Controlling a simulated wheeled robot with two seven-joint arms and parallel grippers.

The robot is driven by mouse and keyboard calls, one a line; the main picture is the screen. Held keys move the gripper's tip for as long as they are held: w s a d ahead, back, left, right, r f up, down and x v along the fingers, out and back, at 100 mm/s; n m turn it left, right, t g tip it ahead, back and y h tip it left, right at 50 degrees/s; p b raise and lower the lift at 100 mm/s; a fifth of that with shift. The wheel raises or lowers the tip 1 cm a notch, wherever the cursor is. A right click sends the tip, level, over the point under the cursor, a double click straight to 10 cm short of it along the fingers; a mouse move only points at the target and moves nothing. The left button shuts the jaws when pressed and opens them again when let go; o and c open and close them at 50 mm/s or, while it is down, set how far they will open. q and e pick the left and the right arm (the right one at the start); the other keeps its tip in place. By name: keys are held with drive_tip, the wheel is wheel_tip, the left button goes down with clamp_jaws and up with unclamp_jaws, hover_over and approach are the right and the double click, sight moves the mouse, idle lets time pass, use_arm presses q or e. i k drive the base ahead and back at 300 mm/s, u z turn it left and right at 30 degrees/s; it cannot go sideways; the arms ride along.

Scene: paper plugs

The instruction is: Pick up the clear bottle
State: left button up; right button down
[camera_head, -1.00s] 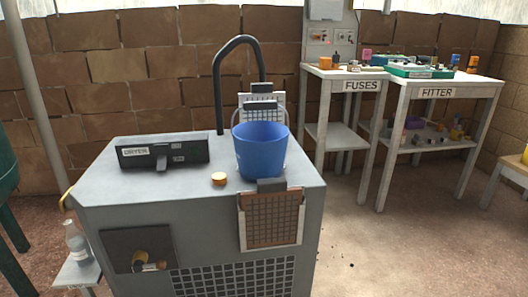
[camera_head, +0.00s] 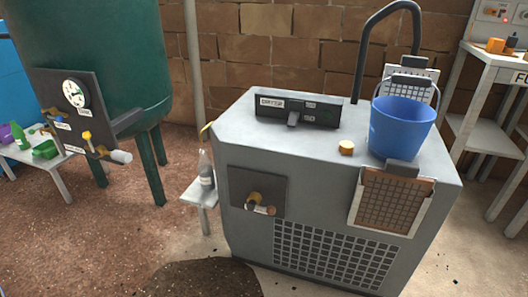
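The clear bottle (camera_head: 206,170) stands upright on a small grey side shelf (camera_head: 199,194) at the left side of the grey dryer cabinet. It looks see-through, with a greyish lower part and a narrow neck. Nothing covers it in the head view. Neither of my grippers shows in this view, so I cannot see what they hold.
The grey dryer cabinet (camera_head: 240,122) fills the middle and right, with a blue bucket (camera_head: 400,128) on top. A green tank (camera_head: 95,55) on legs stands at the left, near a low table (camera_head: 48,172) with small items. Open floor (camera_head: 130,235) lies in front of the shelf.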

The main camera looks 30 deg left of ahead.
sight(205, 165)
drive_tip(key=k, duration=0.35)
drive_tip(key=u, duration=0.45)
drive_tip(key=i, duration=0.3)
drive_tip(key=u, duration=0.85)
